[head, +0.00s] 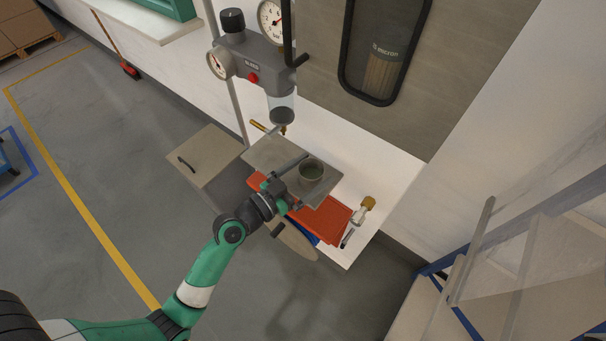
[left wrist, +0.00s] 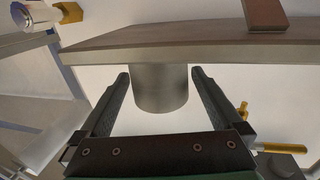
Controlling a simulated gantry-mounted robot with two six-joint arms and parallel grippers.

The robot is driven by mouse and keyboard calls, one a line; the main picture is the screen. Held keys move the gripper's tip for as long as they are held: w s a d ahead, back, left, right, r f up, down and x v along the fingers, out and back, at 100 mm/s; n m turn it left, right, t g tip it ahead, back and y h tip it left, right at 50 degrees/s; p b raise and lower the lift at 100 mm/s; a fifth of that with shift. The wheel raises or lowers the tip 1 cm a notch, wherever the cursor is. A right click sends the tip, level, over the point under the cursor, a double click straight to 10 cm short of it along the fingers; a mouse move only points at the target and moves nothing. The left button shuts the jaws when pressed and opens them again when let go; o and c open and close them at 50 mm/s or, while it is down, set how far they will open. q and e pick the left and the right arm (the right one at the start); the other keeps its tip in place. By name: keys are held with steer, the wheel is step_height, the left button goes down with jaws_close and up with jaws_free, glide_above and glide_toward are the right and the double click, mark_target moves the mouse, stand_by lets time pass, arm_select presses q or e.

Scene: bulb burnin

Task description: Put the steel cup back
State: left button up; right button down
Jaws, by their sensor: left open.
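The steel cup (head: 312,173) stands upright on a grey plate (head: 270,153), near the plate's right end, and its inside looks dark. My left gripper (head: 302,182) is open, with its fingers pointing at the cup from the front left. In the left wrist view, which shows the scene upside down, the cup (left wrist: 160,92) lies in line between the two open fingers (left wrist: 161,74), with a gap on each side. I cannot tell how far the fingertips reach along the cup. My right gripper is not in view.
Orange-red folded material (head: 328,222) lies below the plate, beside a brass-ended fitting (head: 367,204). A grey gauge unit (head: 250,62) with a clear bowl stands behind. A beige panel with a handle (head: 205,168) is at left. A windowed cabinet (head: 385,50) hangs above right.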

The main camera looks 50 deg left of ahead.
arm_select(q)
steer(key=shift+s, duration=0.35)
steer(key=s+b, duration=0.1)
steer(key=s, duration=1)
steer(key=shift+s+b, duration=0.2)
steer(key=shift+b, duration=0.2)
steer(key=shift+r, duration=0.1)
